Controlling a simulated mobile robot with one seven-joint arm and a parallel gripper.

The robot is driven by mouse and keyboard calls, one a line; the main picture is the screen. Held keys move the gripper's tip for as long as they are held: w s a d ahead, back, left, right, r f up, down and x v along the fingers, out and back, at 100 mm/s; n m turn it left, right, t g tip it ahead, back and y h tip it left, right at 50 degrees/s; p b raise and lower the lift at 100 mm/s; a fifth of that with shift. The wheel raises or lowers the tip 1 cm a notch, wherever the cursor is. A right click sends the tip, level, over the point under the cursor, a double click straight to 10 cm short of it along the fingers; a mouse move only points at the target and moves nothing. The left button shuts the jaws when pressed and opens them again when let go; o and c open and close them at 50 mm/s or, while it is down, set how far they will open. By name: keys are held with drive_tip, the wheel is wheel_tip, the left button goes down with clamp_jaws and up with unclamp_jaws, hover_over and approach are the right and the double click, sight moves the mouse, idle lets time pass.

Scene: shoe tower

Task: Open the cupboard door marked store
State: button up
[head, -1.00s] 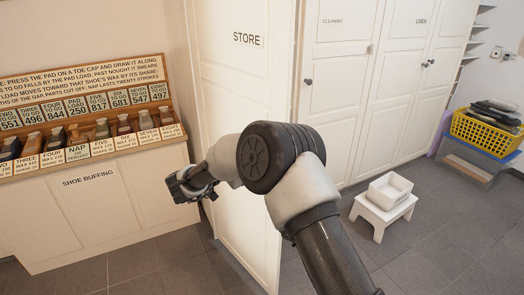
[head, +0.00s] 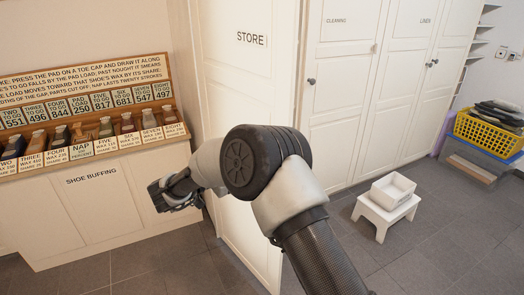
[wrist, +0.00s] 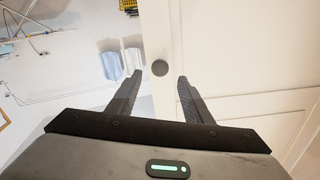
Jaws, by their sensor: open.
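The tall white panelled door marked STORE (head: 250,38) stands upright in the middle of the head view. Whether it is ajar I cannot tell. My gripper (head: 172,195) is left of this door's lower part in the head view, partly hidden by my own wrist. In the wrist view my gripper (wrist: 159,76) is open and empty. A round grey knob (wrist: 160,68) on a white panelled door (wrist: 230,50) shows between the fingertips, touching neither finger. How far beyond the tips it lies I cannot tell. In the head view no knob shows on the STORE door.
A shoe buffing bench (head: 60,215) with several labelled blocks stands at the left. Doors marked CLEANING (head: 340,100) and LINEN (head: 420,80) are at the right. A white step stool (head: 385,215) bears a white bin (head: 393,188). A yellow basket (head: 488,135) is far right.

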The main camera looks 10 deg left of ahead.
drive_tip(key=v, duration=1.2)
drive_tip(key=w+d+r+n+t+y, duration=0.1)
drive_tip(key=w+r+n+y, duration=0.3)
drive_tip(key=r, duration=0.4)
drive_tip(key=w+d+r+n+t+y, duration=0.25)
drive_tip(key=r+y, duration=0.35)
drive_tip(key=r, duration=0.3)
drive_tip(key=w+d+r+n+t+y, duration=0.1)
drive_tip(key=w+r+n+y, duration=0.1)
drive_tip(key=w+r+y, duration=0.45)
drive_tip(key=s+d+f+n+g+h, duration=0.15)
drive_tip(key=s+d+f+g, duration=0.3)
drive_tip(key=s+d, duration=0.7)
drive_tip(key=s+d+f+g+h, duration=0.2)
drive_tip(key=s+d+f+g, duration=0.25)
drive_tip(key=s+d, duration=0.7)
drive_tip(key=s+d+f+n+g+h, duration=0.1)
drive_tip(key=s+d+f+g, duration=0.2)
drive_tip(key=s+d+f, duration=0.8)
drive_tip(key=s+a+r+p, duration=0.1)
drive_tip(key=r+p, duration=0.7)
drive_tip(key=r, duration=0.3)
drive_tip(key=s+a+r+p, duration=0.1)
drive_tip(key=a+r+p, duration=0.1)
drive_tip(key=r+p, duration=0.7)
drive_tip(key=shift+v, duration=1)
